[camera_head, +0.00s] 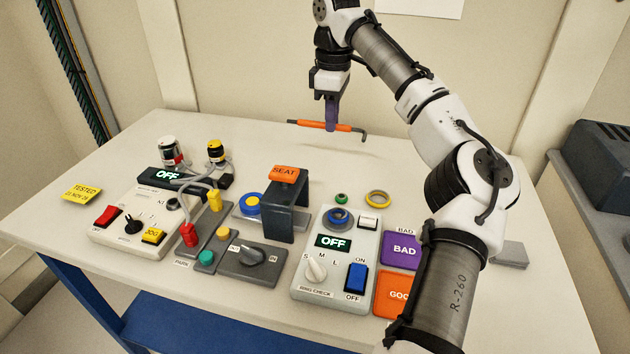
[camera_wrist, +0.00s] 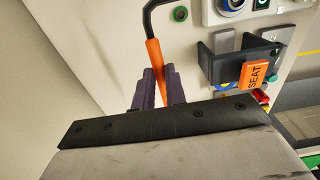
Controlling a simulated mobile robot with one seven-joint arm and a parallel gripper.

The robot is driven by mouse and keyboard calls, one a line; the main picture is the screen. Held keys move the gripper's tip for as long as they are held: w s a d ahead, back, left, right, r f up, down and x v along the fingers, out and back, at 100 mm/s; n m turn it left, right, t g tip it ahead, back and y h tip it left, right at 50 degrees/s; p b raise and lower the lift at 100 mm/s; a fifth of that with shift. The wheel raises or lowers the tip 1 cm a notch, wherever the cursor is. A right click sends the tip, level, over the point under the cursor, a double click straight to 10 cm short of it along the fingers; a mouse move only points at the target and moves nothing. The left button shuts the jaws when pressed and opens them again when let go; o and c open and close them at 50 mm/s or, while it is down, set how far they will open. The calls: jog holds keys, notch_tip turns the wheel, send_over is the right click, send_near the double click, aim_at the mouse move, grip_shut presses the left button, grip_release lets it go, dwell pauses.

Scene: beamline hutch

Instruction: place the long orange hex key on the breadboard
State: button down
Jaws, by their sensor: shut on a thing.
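My gripper (camera_head: 331,118) is shut on the long orange hex key (camera_head: 308,125) and holds it in the air above the back of the white table. The key lies roughly level across the fingers, with its dark bent end at the right in the head view. In the wrist view the purple fingers (camera_wrist: 159,88) close on the orange sleeve (camera_wrist: 155,58), and the dark bent end reaches up past them. I cannot make out a breadboard for certain. A flat grey plate (camera_head: 511,254) lies at the table's right, partly behind my arm.
The white table (camera_head: 300,145) holds a dark stand with an orange SEAT tab (camera_head: 285,174), a ring check box (camera_head: 335,270), a left control box (camera_head: 130,235) with cables, and purple and orange pads (camera_head: 402,250). The table's back strip is clear. A dark device (camera_head: 600,160) stands at far right.

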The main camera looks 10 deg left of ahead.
aim_at(330, 184)
notch_tip(330, 184, down, 14)
jog(key=shift+f, duration=0.2)
jog(key=shift+f, duration=0.15)
jog(key=c, duration=1.4)
grip_release()
jog(key=shift+c, duration=0.2)
